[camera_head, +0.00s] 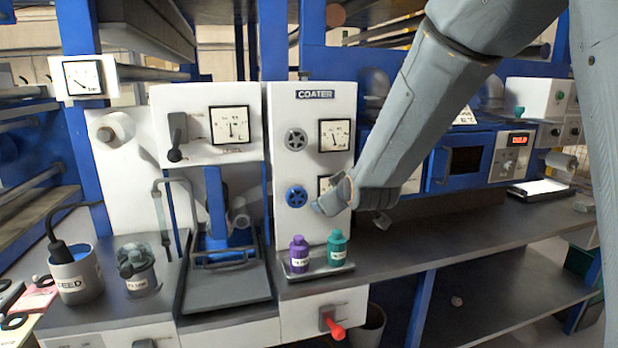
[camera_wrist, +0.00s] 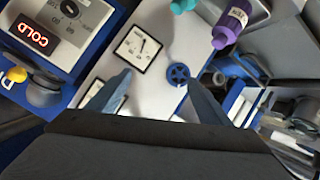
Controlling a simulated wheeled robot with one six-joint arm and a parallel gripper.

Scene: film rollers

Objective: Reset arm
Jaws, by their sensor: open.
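My gripper (camera_head: 330,203) is in front of the white coater panel (camera_head: 283,222), at the end of my grey arm that comes down from the upper right. It is just right of the blue handwheel (camera_head: 297,196) and partly covers the lower gauge. In the wrist view the two fingers of my gripper (camera_wrist: 160,76) are spread with nothing between them. The blue handwheel (camera_wrist: 178,75) shows there by the tip of the right finger. I cannot tell whether they touch.
A purple bottle (camera_head: 299,254) and a teal bottle (camera_head: 337,248) stand on a small tray (camera_head: 318,271) below my gripper. A red-handled lever (camera_head: 333,328) is under the counter edge. The counter (camera_head: 450,235) to the right is mostly clear. A blue oven (camera_head: 462,158) stands behind my arm.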

